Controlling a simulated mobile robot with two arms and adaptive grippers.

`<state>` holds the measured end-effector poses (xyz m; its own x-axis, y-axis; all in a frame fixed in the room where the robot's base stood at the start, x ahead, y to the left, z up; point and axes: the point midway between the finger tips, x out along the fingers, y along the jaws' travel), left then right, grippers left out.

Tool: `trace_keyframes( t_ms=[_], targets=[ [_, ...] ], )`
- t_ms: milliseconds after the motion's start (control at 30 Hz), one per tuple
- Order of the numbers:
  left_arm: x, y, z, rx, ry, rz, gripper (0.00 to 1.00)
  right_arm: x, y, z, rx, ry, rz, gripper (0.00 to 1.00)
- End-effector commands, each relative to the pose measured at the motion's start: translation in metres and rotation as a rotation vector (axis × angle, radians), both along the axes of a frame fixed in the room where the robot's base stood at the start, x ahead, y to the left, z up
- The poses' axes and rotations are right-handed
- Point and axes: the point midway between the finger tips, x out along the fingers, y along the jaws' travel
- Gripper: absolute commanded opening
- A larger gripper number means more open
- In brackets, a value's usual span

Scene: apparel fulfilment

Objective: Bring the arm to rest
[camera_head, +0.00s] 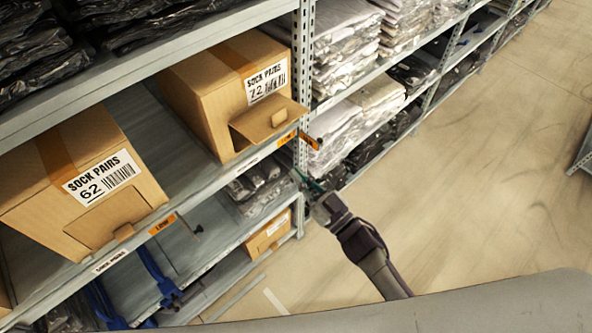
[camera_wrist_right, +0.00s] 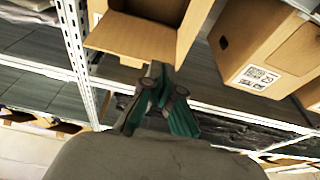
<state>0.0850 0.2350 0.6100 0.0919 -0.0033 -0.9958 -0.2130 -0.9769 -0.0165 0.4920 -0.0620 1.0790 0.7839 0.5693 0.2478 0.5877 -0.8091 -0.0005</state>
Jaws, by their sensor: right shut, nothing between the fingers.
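My right gripper (camera_head: 308,184) has dark green fingers and is at the end of my arm, which reaches up from the bottom of the head view. It is near the metal shelf upright, below and right of the box labelled "SOCK PAIRS 72" (camera_head: 205,90). In the right wrist view the fingers (camera_wrist_right: 157,76) are together with nothing between them. Their tips appear just below an open cardboard box (camera_wrist_right: 135,45); I cannot tell if they touch it. My left gripper is not in view.
A box labelled "SOCK PAIRS 62" (camera_head: 80,180) sits on the same shelf. Bagged garments (camera_head: 345,50) fill the neighbouring bay. A box with a printed label (camera_wrist_right: 260,50) is at the right in the wrist view. Open floor (camera_head: 480,190) lies right of the shelving.

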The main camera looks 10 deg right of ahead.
Motion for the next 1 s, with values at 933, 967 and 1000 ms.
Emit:
trace_keyframes(
  t_ms=[933, 967, 1000],
  targets=[
    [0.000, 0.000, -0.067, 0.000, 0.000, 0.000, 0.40, -0.071, -0.087, -0.334, -0.299, 0.653, -0.295, 0.00],
    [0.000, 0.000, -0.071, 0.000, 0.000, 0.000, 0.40, -0.082, -0.093, -0.354, -0.322, 0.697, -0.306, 0.00],
    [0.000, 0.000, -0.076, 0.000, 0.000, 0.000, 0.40, -0.098, -0.100, -0.379, -0.352, 0.757, -0.320, 0.00]
  ],
)
